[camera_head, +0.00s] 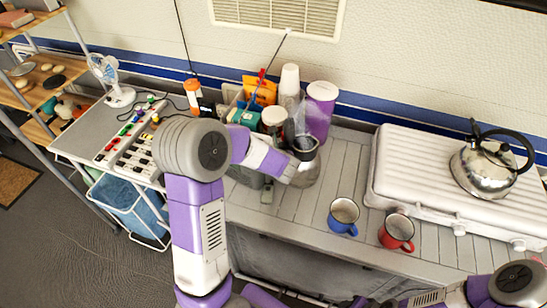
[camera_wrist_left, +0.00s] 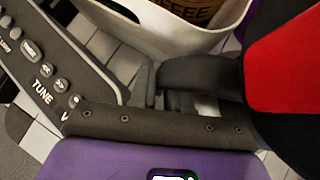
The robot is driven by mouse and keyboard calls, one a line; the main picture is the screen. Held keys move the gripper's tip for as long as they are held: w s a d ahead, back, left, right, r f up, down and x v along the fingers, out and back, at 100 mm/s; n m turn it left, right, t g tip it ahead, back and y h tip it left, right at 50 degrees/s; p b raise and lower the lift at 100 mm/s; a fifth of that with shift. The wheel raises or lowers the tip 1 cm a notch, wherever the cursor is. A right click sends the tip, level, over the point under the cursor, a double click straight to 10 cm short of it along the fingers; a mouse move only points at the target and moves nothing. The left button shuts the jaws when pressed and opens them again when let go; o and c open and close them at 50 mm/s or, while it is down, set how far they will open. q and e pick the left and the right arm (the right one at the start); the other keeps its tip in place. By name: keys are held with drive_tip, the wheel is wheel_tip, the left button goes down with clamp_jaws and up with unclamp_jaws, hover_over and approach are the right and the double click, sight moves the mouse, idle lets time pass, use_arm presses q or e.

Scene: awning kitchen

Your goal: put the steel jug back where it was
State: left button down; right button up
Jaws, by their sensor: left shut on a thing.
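The steel jug (camera_head: 309,172), grey with a dark open top, stands upright at the back left part of the slatted counter, just in front of the caddy. My left gripper (camera_head: 293,172) is at its left side and shut on it. In the left wrist view, a black handle-like band (camera_wrist_left: 203,74) runs from the fingers to a dark body with a red patch. The jug's base is partly hidden, so I cannot tell whether it touches the counter. My right gripper is out of view; only part of that arm shows at the lower right.
A caddy with bottles and a coffee tin (camera_head: 273,118) stands behind the jug, beside a purple canister (camera_head: 320,110). A blue mug (camera_head: 343,215) and red mug (camera_head: 397,231) stand to the right. A kettle (camera_head: 484,168) sits on the white stove (camera_head: 415,165).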

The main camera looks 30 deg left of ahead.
use_arm(q)
drive_tip(key=shift+r, duration=0.2)
drive_tip(key=shift+d, duration=0.1)
drive_tip(key=c, duration=1.5)
unclamp_jaws()
drive_tip(key=shift+f, duration=0.25)
drive_tip(key=shift+c, duration=0.2)
drive_tip(key=o, duration=0.4)
drive_tip(key=shift+o, duration=0.2)
drive_tip(key=shift+r, duration=0.1)
drive_tip(key=shift+r, duration=0.1)
drive_tip(key=p+v, duration=0.2)
drive_tip(key=v, duration=1)
drive_tip(key=shift+p, duration=0.35)
